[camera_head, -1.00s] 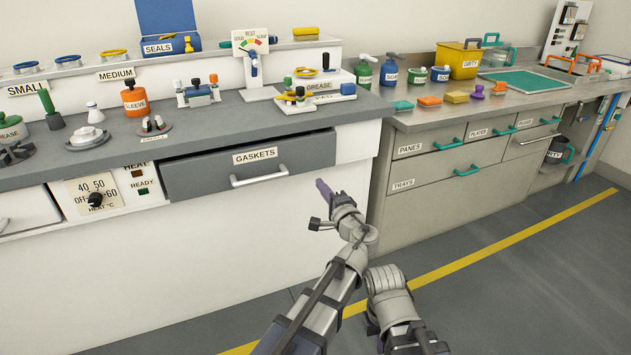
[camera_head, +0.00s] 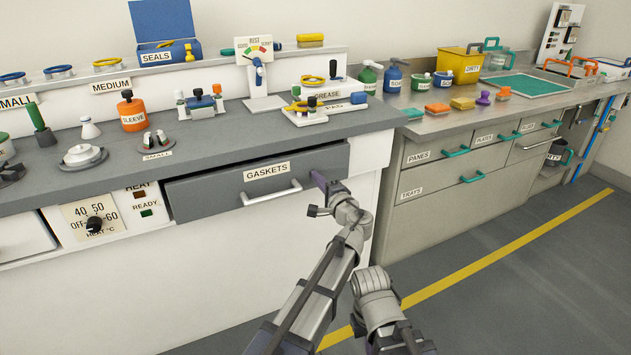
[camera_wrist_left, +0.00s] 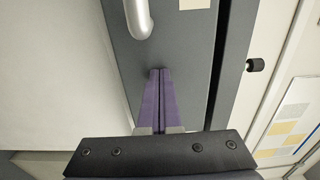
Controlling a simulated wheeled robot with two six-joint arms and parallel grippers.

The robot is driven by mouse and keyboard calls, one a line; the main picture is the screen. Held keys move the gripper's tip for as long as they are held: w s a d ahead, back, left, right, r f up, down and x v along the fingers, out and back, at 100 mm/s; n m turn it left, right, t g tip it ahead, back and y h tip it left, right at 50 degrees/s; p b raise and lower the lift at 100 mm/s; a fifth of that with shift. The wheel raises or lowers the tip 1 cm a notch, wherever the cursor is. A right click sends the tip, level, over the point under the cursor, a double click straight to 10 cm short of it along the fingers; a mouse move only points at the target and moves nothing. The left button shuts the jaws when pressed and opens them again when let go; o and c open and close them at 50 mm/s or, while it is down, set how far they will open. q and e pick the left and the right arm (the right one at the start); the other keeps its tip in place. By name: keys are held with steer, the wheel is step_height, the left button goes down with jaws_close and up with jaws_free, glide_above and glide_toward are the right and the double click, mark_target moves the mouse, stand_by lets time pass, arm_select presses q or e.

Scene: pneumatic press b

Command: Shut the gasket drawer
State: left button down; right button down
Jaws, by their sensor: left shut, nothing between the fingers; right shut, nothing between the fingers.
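The gasket drawer (camera_head: 225,194) has a dark grey front with a GASKETS label (camera_head: 268,171) and a pale bar handle (camera_head: 272,194). It stands out a little from the white cabinet, with a dark gap along its top edge. My left gripper (camera_head: 318,181), with purple fingers, is shut and empty at the right part of the drawer front, right of the handle. In the left wrist view the shut fingers (camera_wrist_left: 160,72) point at the grey front (camera_wrist_left: 182,55) beside the handle's end (camera_wrist_left: 139,18); whether they touch cannot be told. My right gripper is not visible.
The grey counter (camera_head: 225,145) above the drawer holds an orange bottle (camera_head: 131,111) and other fixtures. A heat control panel (camera_head: 95,218) is left of the drawer. A steel cabinet (camera_head: 430,190) stands at right. The floor before it is clear.

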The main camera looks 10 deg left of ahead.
mark_target(312, 188)
arm_select(q)
steer(key=x, duration=0.3)
steer(key=shift+w+a, duration=0.2)
steer(key=shift+w, duration=0.1)
steer(key=shift+s, duration=0.1)
